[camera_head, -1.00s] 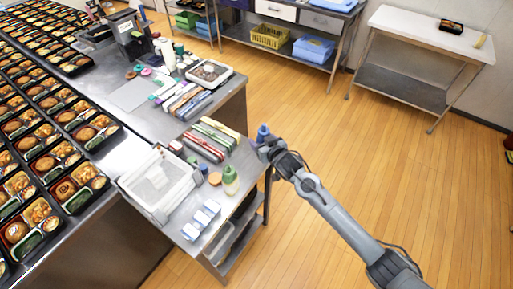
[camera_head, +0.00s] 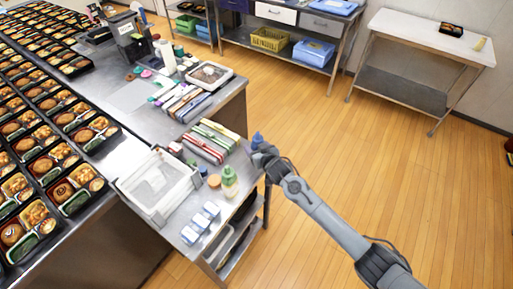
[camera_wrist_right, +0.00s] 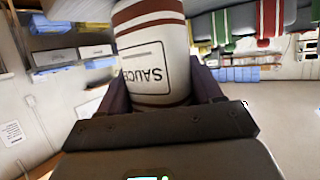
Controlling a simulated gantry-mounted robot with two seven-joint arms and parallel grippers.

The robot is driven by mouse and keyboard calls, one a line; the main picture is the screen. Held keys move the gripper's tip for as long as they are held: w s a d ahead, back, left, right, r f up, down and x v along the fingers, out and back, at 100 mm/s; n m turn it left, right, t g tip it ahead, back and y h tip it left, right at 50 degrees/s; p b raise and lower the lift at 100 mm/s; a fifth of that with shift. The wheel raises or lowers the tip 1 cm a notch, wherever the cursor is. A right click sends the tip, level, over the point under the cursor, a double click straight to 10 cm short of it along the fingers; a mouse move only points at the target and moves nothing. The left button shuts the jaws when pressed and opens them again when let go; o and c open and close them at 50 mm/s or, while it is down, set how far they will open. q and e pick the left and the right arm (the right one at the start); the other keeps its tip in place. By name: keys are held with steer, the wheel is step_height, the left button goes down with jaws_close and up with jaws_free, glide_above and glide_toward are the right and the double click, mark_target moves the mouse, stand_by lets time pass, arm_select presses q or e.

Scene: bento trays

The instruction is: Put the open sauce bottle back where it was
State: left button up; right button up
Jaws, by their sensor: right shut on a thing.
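The sauce bottle (camera_wrist_right: 152,55) is white with brown bands and a boxed SAUCE label, and it fills the upper middle of the right wrist view. Its label reads upside down there, as the surroundings also appear inverted. My right gripper (camera_head: 260,148) is shut on the bottle, with dark fingers on both sides of it in the wrist view. In the head view the gripper is beside the right edge of the side table (camera_head: 213,252); a small blue shape shows at its tip. The bottle's ends and opening are hidden. My left gripper is not in view.
A green-capped bottle (camera_head: 229,181) stands on the side table near a white tray (camera_head: 149,208), small white-and-blue boxes (camera_head: 210,210) and long coloured packs (camera_head: 203,149). Filled bento trays (camera_head: 52,165) cover the left counter. The wooden floor (camera_head: 365,150) on the right is clear.

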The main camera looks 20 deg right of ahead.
steer(key=shift+f, duration=0.1)
steer(key=o, duration=0.6)
steer(key=shift+r, duration=0.2)
steer(key=shift+s+r, duration=0.2)
steer(key=shift+s, duration=0.3)
steer(key=s+n+g+h+p, duration=0.1)
steer(key=s+g, duration=0.8)
steer(key=s, duration=3.5)
steer(key=shift+s+d+r+g+p, duration=0.2)
steer(key=shift+d+r+g+p, duration=0.2)
steer(key=shift+p, duration=0.15)
